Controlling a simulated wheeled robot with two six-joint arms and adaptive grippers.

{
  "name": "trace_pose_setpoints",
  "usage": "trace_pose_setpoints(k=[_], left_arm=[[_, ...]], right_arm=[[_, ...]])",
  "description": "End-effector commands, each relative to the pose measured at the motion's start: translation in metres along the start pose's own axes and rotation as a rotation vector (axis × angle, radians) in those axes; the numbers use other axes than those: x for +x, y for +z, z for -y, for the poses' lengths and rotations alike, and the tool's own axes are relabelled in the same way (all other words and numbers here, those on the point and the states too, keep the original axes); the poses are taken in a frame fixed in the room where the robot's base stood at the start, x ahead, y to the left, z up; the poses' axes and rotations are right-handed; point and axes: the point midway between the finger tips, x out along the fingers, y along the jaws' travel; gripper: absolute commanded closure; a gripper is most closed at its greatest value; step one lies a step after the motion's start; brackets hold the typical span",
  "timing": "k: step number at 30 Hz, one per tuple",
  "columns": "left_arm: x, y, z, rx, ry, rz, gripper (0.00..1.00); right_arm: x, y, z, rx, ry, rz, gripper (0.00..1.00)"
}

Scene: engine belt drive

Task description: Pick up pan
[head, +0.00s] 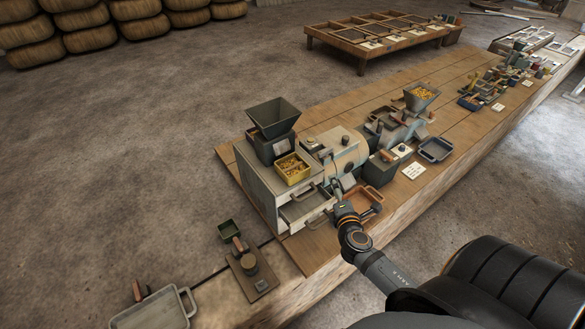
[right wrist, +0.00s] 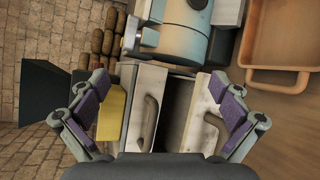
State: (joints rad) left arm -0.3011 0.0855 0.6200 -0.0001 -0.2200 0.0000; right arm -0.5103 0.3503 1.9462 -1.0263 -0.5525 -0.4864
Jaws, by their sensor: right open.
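An orange-brown shallow pan (head: 366,200) with a loop handle lies on the bench just right of the cabinet. In the right wrist view the pan (right wrist: 276,45) is at the top right, outside my jaws, with its handle on the near side. My right gripper (head: 340,188) partly covers the pan in the head view. In the right wrist view my right gripper (right wrist: 158,85) is open, its purple-padded fingers spread on either side of the drawer fronts, with nothing held. My left gripper is not in view.
A white cabinet (head: 256,190) with a partly open drawer (head: 305,210) stands close beside my right gripper. A yellow box (head: 291,169) of pieces and a dark hopper (head: 273,117) sit on top. A grey tray (head: 436,149) lies farther right.

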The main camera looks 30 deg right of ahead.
Motion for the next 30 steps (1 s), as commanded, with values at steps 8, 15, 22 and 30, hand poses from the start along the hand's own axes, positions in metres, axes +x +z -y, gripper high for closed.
trace_pose_setpoints(k=[8, 15, 22, 30], left_arm=[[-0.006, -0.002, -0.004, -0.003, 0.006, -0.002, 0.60], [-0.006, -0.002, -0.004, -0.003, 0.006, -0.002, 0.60], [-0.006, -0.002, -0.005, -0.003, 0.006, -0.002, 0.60], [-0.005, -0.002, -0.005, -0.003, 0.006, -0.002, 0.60]], right_arm=[[-0.014, -0.053, -0.068, -1.041, 0.470, -0.206, 0.00], [-0.019, -0.068, -0.064, -1.295, 0.557, -0.250, 0.00], [0.008, -0.082, -0.073, -1.284, 0.555, -0.244, 0.00], [0.026, -0.092, -0.077, -1.286, 0.554, -0.248, 0.00]])
